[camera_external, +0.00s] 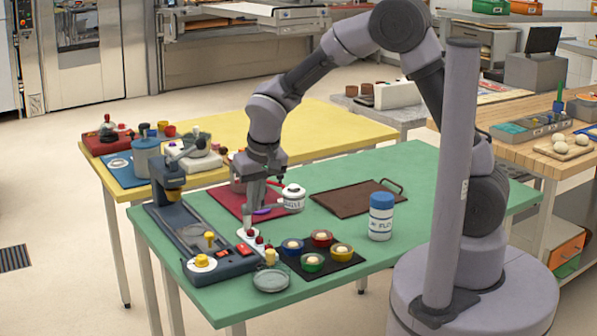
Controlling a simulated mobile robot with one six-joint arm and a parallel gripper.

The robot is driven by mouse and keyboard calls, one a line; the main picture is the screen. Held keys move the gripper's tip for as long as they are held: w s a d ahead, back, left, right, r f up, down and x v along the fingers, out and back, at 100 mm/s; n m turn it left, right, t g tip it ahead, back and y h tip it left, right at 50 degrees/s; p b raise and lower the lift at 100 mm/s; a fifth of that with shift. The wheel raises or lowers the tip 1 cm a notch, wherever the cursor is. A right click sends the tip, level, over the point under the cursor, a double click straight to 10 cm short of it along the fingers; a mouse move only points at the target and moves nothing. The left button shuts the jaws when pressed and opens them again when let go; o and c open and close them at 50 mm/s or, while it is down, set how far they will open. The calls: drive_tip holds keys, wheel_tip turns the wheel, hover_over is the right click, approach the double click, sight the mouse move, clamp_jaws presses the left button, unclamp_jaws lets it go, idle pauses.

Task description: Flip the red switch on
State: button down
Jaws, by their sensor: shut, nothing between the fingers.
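My gripper (250,227) points down over the front right of a dark machine (174,222) on the green table. Its fingers are shut with nothing between them. The fingertips are close to a small white plate (241,235) with red knobs; I cannot tell whether they touch. A red rocker switch (218,253) is on the machine's front end, between a yellow knob (201,260) and the plate, to the lower left of my fingertips. Its on or off position is too small to tell.
Several small coloured bowls stand on a black mat (345,261) right of the machine. A glass dish (271,280) lies in front. A white jar (293,199) is close right of my gripper, and a blue-and-white canister (381,217) stands farther right. The green table's right end is clear.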

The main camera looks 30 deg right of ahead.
drive_tip(key=shift+s+r, duration=0.1)
drive_tip(key=shift+r, duration=0.15)
drive_tip(key=b, duration=0.6)
approach(243, 246)
drive_tip(key=shift+t, duration=0.3)
drive_tip(key=x, duration=0.6)
drive_tip(key=shift+s+f, duration=0.1)
drive_tip(key=shift+f, duration=0.35)
drive_tip(key=shift+p, duration=0.3)
